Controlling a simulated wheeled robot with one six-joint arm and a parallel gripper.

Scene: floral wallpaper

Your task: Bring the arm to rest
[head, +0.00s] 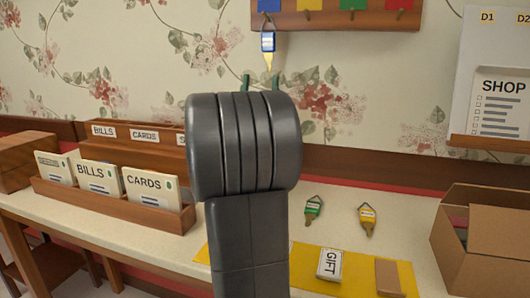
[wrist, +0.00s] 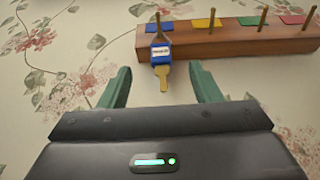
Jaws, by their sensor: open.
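My gripper (wrist: 160,88) is open and empty in the wrist view, its two green fingers apart. In the head view my dark arm stands upright in the middle, and only the green fingertips (head: 261,82) show above it. A key with a blue tag (wrist: 161,54) hangs from a peg below the blue label, just beyond and between the fingers, not touching them. It also shows in the head view (head: 268,44).
The wooden key rack (head: 335,20) has blue, yellow, green and red labels. Green-tagged (head: 313,209) and yellow-tagged (head: 367,218) keys lie on the table (head: 405,225).

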